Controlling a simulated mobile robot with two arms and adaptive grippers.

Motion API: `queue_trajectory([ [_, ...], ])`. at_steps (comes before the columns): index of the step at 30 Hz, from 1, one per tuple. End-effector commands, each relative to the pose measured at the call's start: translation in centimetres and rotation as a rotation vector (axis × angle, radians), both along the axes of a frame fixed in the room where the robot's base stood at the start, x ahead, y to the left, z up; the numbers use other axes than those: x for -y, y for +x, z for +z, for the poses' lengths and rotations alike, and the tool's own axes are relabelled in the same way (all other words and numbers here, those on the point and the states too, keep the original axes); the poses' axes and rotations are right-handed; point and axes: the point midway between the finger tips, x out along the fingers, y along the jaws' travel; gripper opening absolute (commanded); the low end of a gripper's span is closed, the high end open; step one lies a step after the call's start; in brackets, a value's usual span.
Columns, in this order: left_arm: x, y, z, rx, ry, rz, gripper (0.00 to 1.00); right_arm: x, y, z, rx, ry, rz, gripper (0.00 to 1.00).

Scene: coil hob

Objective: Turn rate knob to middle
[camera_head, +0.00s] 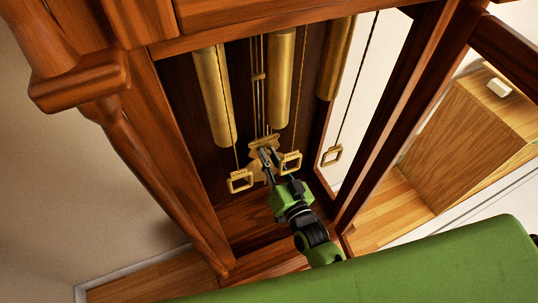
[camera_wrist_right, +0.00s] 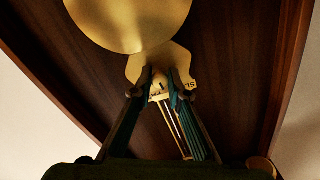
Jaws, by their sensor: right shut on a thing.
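The brass rate plate (camera_head: 257,143) hangs low inside a tall wooden clock case. In the right wrist view the plate (camera_wrist_right: 136,69) sits just below a round brass pendulum disc (camera_wrist_right: 128,22). Partial lettering, "SL", shows on its right side. My right gripper (camera_head: 265,156) reaches into the case from below, with its fingertips at the plate. In the wrist view the gripper (camera_wrist_right: 161,84) is shut on the small rate knob, which is mostly hidden between the fingertips. Its exact setting cannot be read. My left gripper is not in view.
Brass cylinder weights (camera_head: 214,95) hang above on cords. Brass square loops (camera_head: 240,181) hang close on both sides of my right gripper. The dark wooden case post (camera_head: 180,170) bounds the left. A light wooden cabinet (camera_head: 470,140) stands at the right.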

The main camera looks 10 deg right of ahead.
Motion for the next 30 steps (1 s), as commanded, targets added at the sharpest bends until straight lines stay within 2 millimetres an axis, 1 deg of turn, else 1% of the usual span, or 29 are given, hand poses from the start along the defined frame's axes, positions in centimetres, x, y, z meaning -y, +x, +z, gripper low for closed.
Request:
queue_trajectory([
  [9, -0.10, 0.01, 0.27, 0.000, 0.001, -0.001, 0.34, -0.03, 0.01, 0.10, -0.016, 0.095, 0.000, 0.00],
  [22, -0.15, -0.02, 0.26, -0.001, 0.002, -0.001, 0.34, -0.02, 0.03, 0.09, -0.018, 0.103, 0.000, 0.00],
  [23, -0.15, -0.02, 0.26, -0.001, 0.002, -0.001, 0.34, -0.02, 0.03, 0.09, -0.018, 0.103, 0.000, 0.24],
  [24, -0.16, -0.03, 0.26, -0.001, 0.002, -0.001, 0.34, -0.02, 0.02, 0.08, -0.018, 0.103, 0.000, 0.32],
  [30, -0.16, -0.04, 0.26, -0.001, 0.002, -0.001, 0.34, -0.02, 0.01, 0.05, -0.019, 0.102, 0.000, 0.32],
])
